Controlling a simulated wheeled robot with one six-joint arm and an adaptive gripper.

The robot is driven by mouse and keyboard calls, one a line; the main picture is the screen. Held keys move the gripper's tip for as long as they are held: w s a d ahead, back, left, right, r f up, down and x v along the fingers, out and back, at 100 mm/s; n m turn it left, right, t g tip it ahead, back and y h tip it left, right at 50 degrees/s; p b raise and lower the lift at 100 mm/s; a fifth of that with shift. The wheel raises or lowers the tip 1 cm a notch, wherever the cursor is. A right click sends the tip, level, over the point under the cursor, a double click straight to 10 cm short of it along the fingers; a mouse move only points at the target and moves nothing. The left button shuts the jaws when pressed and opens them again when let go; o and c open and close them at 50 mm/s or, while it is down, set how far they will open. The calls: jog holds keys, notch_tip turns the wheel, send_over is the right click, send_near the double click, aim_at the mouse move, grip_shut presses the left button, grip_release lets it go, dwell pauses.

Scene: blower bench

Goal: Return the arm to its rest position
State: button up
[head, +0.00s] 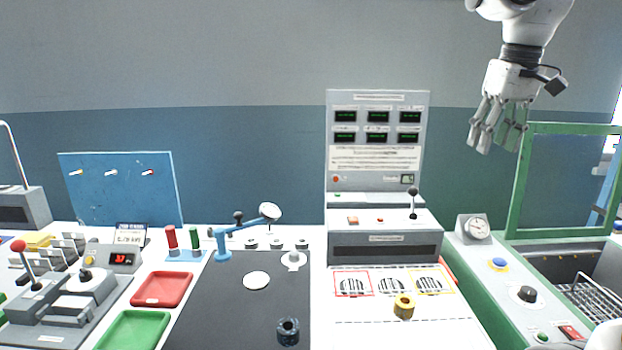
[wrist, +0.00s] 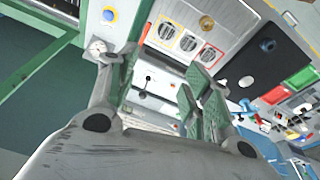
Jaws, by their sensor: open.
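My gripper (head: 497,130) hangs in the air at the upper right of the head view, fingers pointing down. It is above and to the right of the grey control console and in front of the blue-grey wall. Its fingers are spread and nothing is between them. In the wrist view my gripper (wrist: 155,95) also shows open and empty, with green pads on its fingers and the bench below. My arm comes down from the top edge of the head view.
A green-framed guard (head: 570,128) stands at the right, below and beside my gripper. The console's display panel (head: 377,178) rises at the middle. A dark mat (head: 225,300), red tray (head: 162,303) and green tray (head: 152,312) lie left. Air around my gripper is clear.

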jog(key=s+f+m+t, duration=0.1)
jog(key=s+f, duration=0.5)
jog(key=s, duration=0.2)
jog(key=s+d+f+m+t, duration=0.1)
jog(key=s+f, duration=0.5)
jog(key=s, duration=0.3)
